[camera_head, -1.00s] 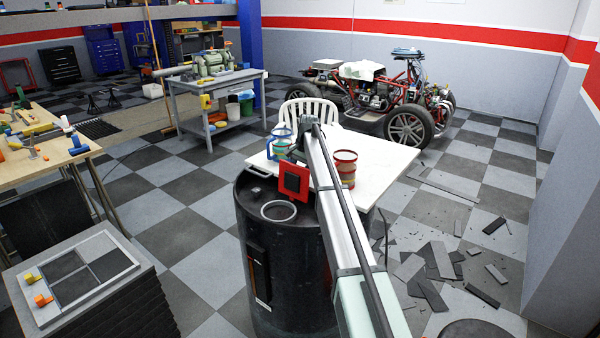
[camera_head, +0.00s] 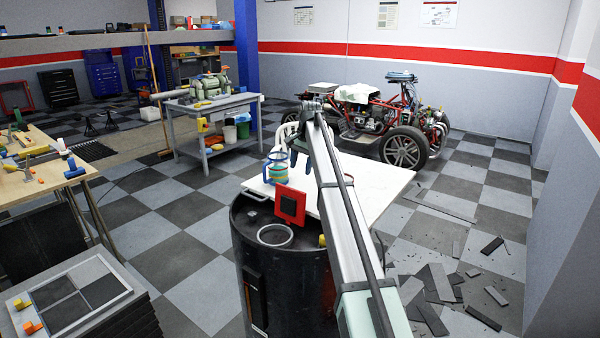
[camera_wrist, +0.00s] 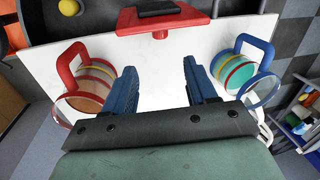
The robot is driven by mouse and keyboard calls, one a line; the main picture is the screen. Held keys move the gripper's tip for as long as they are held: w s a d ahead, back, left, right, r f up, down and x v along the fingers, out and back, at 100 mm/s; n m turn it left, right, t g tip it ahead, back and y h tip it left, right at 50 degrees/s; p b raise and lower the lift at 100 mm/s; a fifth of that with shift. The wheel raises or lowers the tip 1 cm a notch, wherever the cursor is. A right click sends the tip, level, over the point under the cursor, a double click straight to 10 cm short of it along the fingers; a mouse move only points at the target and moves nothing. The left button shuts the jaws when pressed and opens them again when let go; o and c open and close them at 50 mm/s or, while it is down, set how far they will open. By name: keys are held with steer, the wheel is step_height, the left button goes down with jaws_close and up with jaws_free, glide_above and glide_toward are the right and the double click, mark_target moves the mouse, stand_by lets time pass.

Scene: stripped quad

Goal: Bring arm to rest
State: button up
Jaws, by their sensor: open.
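My gripper (camera_wrist: 162,88) is open and empty, its two blue fingers apart above the white board (camera_wrist: 150,65).
A red square piece with a dark centre (camera_head: 291,205) stands at the board's near edge. A black drum (camera_head: 285,275) carries a pale ring (camera_head: 275,236) and a yellow ball (camera_head: 322,240). Dark planks (camera_head: 435,285) litter the floor at right.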

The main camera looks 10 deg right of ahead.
steer(key=shift+r, duration=0.1)
